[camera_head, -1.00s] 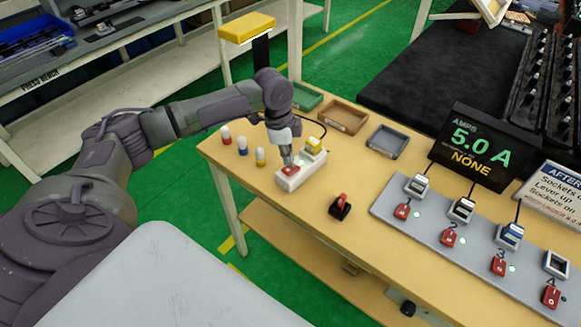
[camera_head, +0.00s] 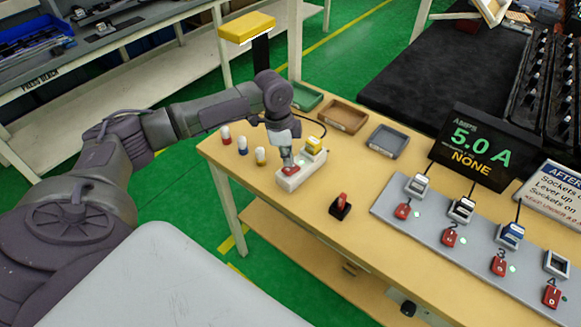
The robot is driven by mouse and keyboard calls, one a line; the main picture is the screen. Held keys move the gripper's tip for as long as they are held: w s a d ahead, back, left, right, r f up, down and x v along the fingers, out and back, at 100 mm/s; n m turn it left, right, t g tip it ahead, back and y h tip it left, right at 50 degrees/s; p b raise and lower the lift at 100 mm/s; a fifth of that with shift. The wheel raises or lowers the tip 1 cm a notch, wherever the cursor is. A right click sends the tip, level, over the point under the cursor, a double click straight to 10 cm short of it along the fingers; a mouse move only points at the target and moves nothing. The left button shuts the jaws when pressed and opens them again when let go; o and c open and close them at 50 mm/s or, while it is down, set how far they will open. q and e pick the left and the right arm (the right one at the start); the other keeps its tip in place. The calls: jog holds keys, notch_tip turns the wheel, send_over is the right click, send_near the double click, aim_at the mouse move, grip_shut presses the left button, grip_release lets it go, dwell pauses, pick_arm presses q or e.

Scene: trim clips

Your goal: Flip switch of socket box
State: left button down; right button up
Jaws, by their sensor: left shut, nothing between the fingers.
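The white socket box (camera_head: 299,176) sits on the wooden table, with a yellow-topped plug (camera_head: 314,146) at its far right end. Its red switch (camera_head: 289,170) is at the near left end, partly hidden by my gripper. A small green light (camera_head: 302,162) shows between them. My left gripper (camera_head: 288,163) is shut and empty, pointing down with its tips at the red switch. They look in contact or very close. My right gripper is not in view.
Several small capped pegs (camera_head: 242,146) stand left of the box. A red lever on a black base (camera_head: 340,206) stands to its right. A grey panel (camera_head: 385,211) has several plugs and red switches. Trays (camera_head: 343,117) lie behind. A screen (camera_head: 470,146) reads 5.0 A, NONE.

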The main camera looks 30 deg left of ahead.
aim_at(288, 169)
pick_arm(q)
jog(key=shift+f+b, duration=0.35)
jog(key=shift+f, duration=0.85)
dwell(0.4)
jog(key=shift+r, duration=0.1)
notch_tip(288, 169, up, 7)
jog(key=p, duration=0.8)
dwell(0.4)
